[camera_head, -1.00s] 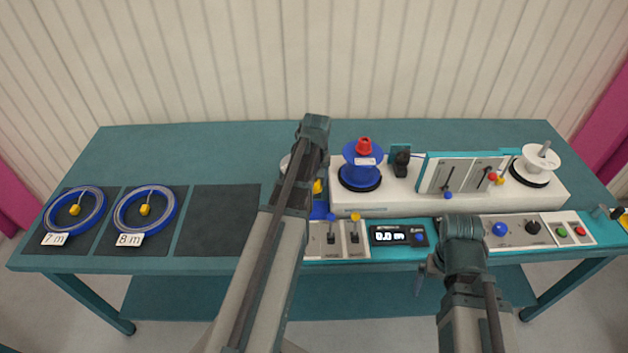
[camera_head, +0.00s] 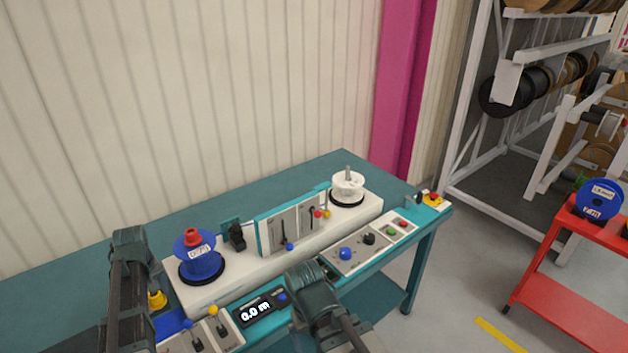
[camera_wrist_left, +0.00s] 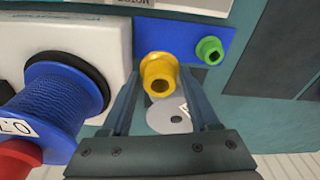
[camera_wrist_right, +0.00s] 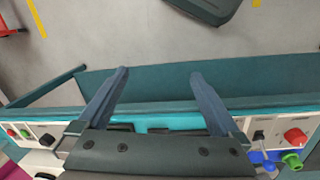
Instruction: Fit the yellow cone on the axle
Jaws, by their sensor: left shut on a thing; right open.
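The yellow cone (camera_wrist_left: 158,82) is between the fingers of my left gripper (camera_wrist_left: 157,72), which is shut on it, close over a blue holder (camera_wrist_left: 192,34). The cone also shows in the head view (camera_head: 157,300), beside my left wrist. A white reel (camera_head: 348,188) sits at the right end of the white unit with a bare grey axle (camera_head: 348,171) standing up from it. A blue reel (camera_head: 201,262) with a red cone (camera_head: 193,237) on top stands at the unit's left end. My right gripper (camera_wrist_right: 159,73) is open and empty, near the bench's front edge.
A green part (camera_wrist_left: 209,50) sits on the blue holder, and a grey disc (camera_wrist_left: 164,119) lies by the cone. A teal upright panel (camera_head: 268,231) with levers stands between the reels. A red trolley (camera_head: 570,245) with a blue reel is at the right.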

